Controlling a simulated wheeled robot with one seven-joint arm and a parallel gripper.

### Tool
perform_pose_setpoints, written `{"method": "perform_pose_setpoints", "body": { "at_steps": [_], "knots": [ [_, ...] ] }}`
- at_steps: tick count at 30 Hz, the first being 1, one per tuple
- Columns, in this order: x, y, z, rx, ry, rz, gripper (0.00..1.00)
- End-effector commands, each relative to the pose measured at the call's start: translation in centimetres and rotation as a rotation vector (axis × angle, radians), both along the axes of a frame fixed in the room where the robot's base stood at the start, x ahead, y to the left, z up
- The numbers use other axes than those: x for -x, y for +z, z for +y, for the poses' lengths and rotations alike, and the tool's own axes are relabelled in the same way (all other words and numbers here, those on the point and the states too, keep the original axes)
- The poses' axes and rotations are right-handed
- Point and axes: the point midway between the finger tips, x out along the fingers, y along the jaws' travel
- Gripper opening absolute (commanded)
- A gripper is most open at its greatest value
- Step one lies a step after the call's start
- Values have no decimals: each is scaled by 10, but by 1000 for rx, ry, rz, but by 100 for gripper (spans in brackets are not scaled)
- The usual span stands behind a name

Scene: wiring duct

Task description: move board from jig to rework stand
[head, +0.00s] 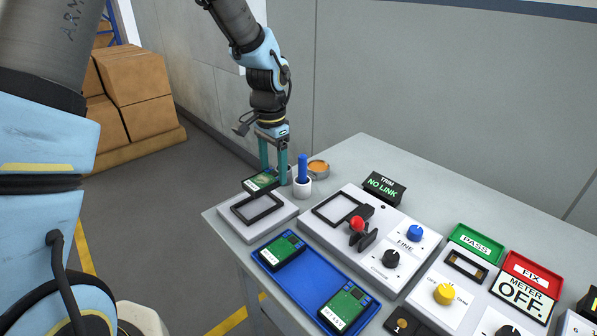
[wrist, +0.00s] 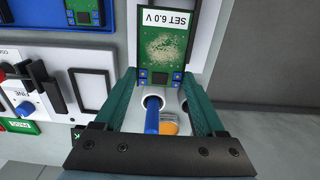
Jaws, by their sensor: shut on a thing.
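My gripper (head: 270,178) is shut on a green board (head: 261,183). In the wrist view the board (wrist: 161,48) sits between the fingertips, with a white "SET 6.0 V" label and a speckled pale patch. The rework stand, seemingly the white block with a black rectangular frame (head: 283,222), is just below the board at the table's left corner. The board appears above the frame's far side; whether it touches is not clear. The jig (head: 310,222), a larger white block with a red-knobbed lever (head: 357,223), has an empty black frame.
A white cup (head: 302,187) holding a blue tool (head: 302,166) and an orange-filled dish (head: 318,167) stand close to my gripper. A blue tray (head: 302,294) with two boards lies in front. A "NO LINK" display (head: 383,188), meter (head: 522,298) and PASS tray (head: 476,243) are rightward.

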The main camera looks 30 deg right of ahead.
Motion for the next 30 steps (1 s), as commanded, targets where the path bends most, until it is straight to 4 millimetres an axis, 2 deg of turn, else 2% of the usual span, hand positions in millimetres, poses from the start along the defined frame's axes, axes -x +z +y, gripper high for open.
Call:
{"method": "perform_pose_setpoints", "body": {
  "at_steps": [6,20,30],
  "knots": [
    [-13,-1,10,1,-8,1,23],
    [-13,0,10,1,-8,1,23],
    [-13,-22,10,0,-8,1,23]
  ]
}}
